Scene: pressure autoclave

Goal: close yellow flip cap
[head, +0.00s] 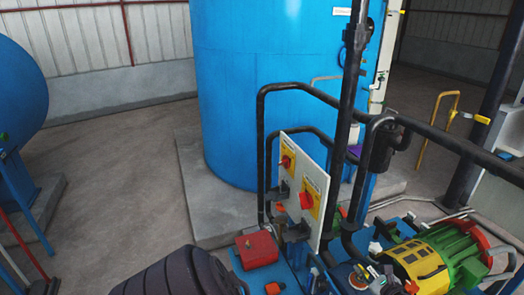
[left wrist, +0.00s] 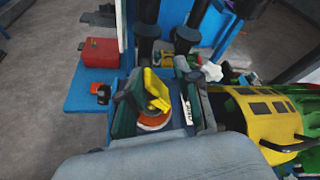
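The yellow flip cap (left wrist: 155,88) shows in the left wrist view, tilted up above a round orange-rimmed part (left wrist: 153,121) between dark side pieces. It looks raised, not flat. In the head view the same spot (head: 358,272) is small and its details are hard to make out. A broad grey part of my left arm or gripper fills the bottom of the left wrist view, just in front of the cap. In the head view my dark left arm enters at the bottom. My right gripper is not in view.
A yellow and green motor (head: 430,262) stands right of the cap. A red box (head: 257,250) lies to its left, near a black and orange knob (left wrist: 101,92). Black pipes (head: 352,120) and a switch panel (head: 302,190) rise behind. A large blue tank (head: 265,90) stands farther back.

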